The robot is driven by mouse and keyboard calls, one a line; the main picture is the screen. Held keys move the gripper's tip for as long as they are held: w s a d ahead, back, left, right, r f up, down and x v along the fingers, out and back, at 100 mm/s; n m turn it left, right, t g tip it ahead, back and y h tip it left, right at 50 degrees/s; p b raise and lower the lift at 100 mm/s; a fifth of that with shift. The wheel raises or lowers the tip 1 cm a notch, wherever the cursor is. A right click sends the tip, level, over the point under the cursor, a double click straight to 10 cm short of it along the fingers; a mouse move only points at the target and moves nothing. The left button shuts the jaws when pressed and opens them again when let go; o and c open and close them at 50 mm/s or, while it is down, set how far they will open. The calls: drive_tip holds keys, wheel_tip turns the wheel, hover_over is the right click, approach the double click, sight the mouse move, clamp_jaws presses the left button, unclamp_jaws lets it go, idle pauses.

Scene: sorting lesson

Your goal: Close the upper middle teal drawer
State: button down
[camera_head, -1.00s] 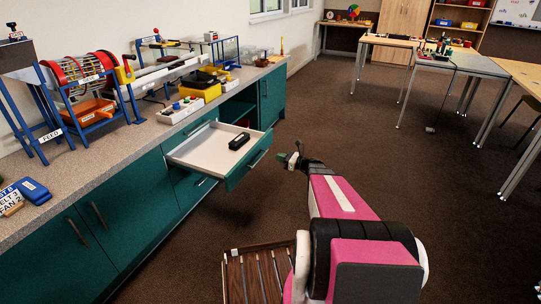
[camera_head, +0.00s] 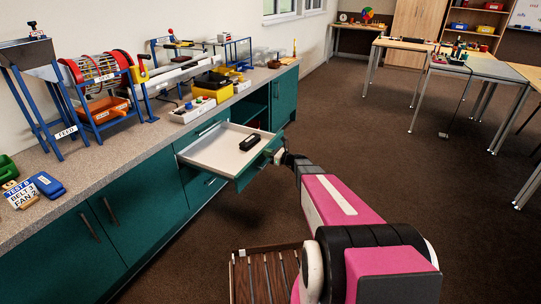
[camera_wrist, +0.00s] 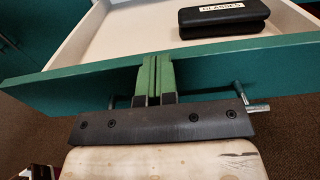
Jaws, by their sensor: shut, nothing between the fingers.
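The upper middle teal drawer (camera_head: 222,148) stands pulled out from the counter's cabinet. Its inside is white, and a black case (camera_head: 250,142) lies in it; in the wrist view the case (camera_wrist: 224,17) carries a label reading "GLASSES". My gripper (camera_head: 279,155) is at the drawer's front. In the wrist view its green fingers (camera_wrist: 155,76) are shut together, with nothing between them, at the drawer's teal front panel (camera_wrist: 225,62). The metal bar handle (camera_wrist: 258,107) shows beside and behind the gripper, partly hidden. Whether the fingertips touch the panel is hard to tell.
A lower drawer (camera_head: 204,185) beneath is shut. An open cupboard space (camera_head: 255,112) is behind the drawer, beside a teal door (camera_head: 284,98). The counter (camera_head: 110,160) holds machines and labelled blocks. A slatted wooden piece (camera_head: 265,275) is low in front.

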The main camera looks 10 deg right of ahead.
idle(0.3)
hover_over(216, 147)
drive_tip(key=shift+w, duration=0.2)
idle(0.4)
drive_tip(key=shift+s, duration=0.1)
